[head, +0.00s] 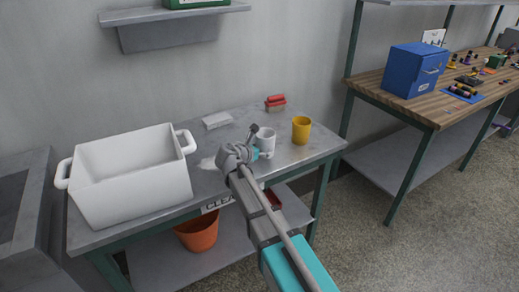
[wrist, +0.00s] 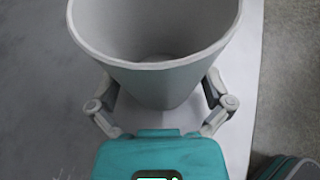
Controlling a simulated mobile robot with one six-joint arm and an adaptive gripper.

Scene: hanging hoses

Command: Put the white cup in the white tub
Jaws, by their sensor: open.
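The white cup (head: 266,136) stands upright on the grey metal bench, left of the yellow cup. In the wrist view the white cup (wrist: 155,80) fills the upper middle, with its open mouth toward the camera, and looks empty. My gripper (head: 261,149) is at the cup's near side. In the wrist view my gripper (wrist: 160,95) is open, with one finger on each side of the cup; the fingertips are partly hidden by the cup. I cannot tell whether they touch it. The white tub (head: 132,190), with two handles, stands on the bench at the left.
The yellow cup (head: 301,130) stands close to the right of the white cup. A red-handled brush (head: 275,103) and a white block (head: 217,120) lie at the back. A wall shelf (head: 172,15) overhangs the back left. Clear bench (head: 203,175) lies between tub and cup.

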